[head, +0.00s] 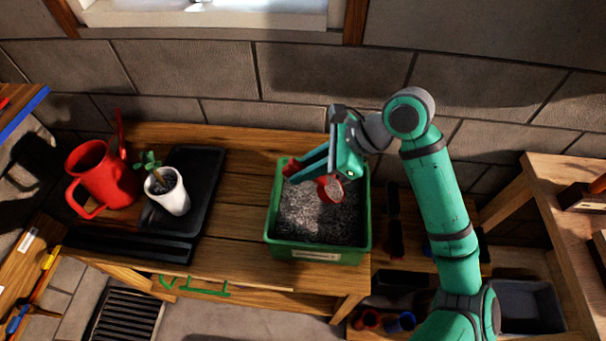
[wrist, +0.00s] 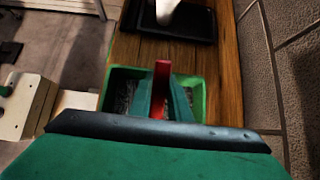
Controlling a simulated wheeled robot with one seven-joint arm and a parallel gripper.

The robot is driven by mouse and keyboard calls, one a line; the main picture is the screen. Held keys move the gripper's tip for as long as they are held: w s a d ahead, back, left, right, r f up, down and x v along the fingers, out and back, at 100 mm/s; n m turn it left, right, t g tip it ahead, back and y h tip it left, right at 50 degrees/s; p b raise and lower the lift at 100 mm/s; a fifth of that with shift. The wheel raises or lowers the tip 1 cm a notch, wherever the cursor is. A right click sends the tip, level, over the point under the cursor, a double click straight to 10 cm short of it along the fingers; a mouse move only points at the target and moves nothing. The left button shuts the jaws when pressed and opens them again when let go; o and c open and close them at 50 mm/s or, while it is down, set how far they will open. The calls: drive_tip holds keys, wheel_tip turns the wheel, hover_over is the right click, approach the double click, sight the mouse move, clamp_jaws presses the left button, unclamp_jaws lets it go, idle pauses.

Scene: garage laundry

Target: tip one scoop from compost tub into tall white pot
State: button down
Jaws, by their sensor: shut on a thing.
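A green compost tub (head: 318,254) with grey, grainy compost stands on the wooden bench; it also shows in the wrist view (wrist: 198,91). My gripper (head: 291,172) is over the tub, shut on a red scoop (head: 329,189). The scoop's cup hangs over the compost and seems to have grey material in it. The red handle shows between the fingers in the wrist view (wrist: 161,80). The tall white pot (head: 171,196) holds a small green plant and dark soil. It stands on a black tray (head: 203,178), left of the tub and apart from the scoop.
A red watering can (head: 103,176) stands left of the white pot, close to it. Bare bench wood (head: 238,190) lies between tray and tub. A block wall (head: 210,75) runs behind the bench. A wooden shelf (head: 556,185) is at the right.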

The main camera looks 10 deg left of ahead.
sight(294, 161)
drive_tip(key=shift+r, duration=2.5)
